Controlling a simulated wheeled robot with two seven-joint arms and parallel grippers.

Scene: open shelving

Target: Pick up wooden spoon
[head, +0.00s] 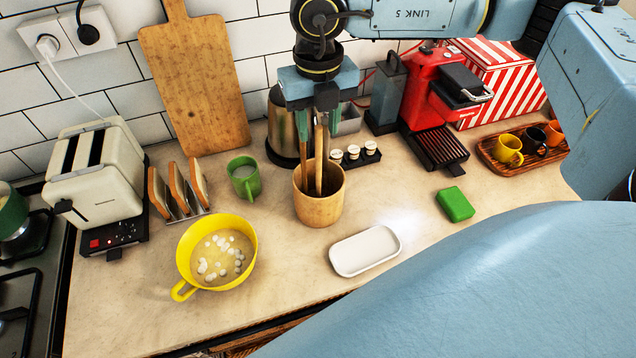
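A round wooden pot (319,207) stands on the counter and holds upright wooden utensils. One wooden handle (319,160) rises from it to my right gripper (318,128), which points down just above the pot. The spoon's bowl end is hidden inside the pot, so I cannot tell which handle belongs to the wooden spoon. The fingers are around or beside the upper handle. Whether they are closed on it is not clear. My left gripper is not in view.
A green mug (245,179), toast rack (180,192) and yellow pan (184,258) stand left of the pot. A white dish (365,251) lies in front, a green block (455,204) to the right. Small jars (354,154) and a metal canister (281,130) are close behind.

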